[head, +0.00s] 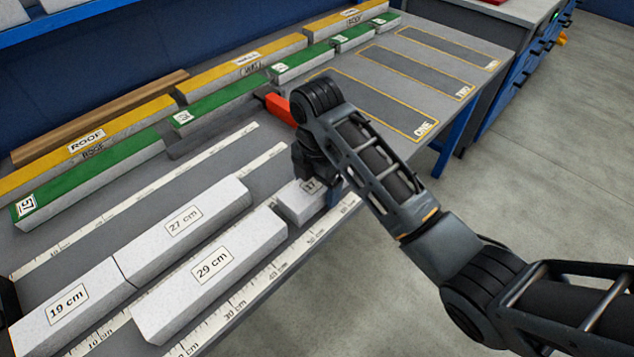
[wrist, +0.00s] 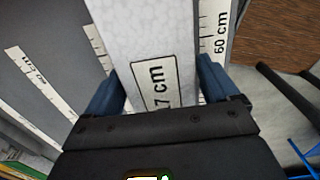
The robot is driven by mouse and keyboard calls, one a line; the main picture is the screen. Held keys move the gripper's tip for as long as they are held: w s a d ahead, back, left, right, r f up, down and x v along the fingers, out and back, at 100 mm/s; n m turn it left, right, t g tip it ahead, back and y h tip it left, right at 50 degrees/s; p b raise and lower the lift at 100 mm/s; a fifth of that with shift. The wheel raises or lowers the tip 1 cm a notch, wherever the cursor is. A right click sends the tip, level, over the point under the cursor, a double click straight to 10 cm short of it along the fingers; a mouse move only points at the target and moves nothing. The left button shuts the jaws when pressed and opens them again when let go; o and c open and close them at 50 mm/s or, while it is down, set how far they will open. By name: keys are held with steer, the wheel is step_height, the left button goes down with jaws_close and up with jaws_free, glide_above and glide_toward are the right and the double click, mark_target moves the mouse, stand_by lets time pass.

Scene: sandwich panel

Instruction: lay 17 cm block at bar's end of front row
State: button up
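The white 17 cm block (head: 296,207) is in the front row, off the far end of the 29 cm block (head: 212,264); whether their ends touch I cannot tell. My gripper (head: 322,190) reaches down over it and hides its far part. In the wrist view the block (wrist: 145,30) runs between the blue fingers of my gripper (wrist: 160,88). The fingers lie against both its sides, with no clear gap, so it looks gripped. Its label is partly covered. Whether it rests on the table or hangs just above, I cannot tell.
The 19 cm block (head: 68,306) and 27 cm block (head: 185,228) lie end to end behind the front row. Printed rulers (head: 240,302) run along the rows. Green and yellow bars (head: 95,178) line the back. A red block (head: 278,108) stands behind my gripper. Outlined areas (head: 385,105) at right are empty.

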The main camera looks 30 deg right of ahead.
steer(key=shift+o, duration=0.9)
step_height(320, 180, up, 6)
steer(key=shift+r+p, duration=0.1)
steer(key=shift+p, duration=0.55)
steer(key=shift+r+p, duration=0.85)
steer(key=shift+s+f, duration=0.1)
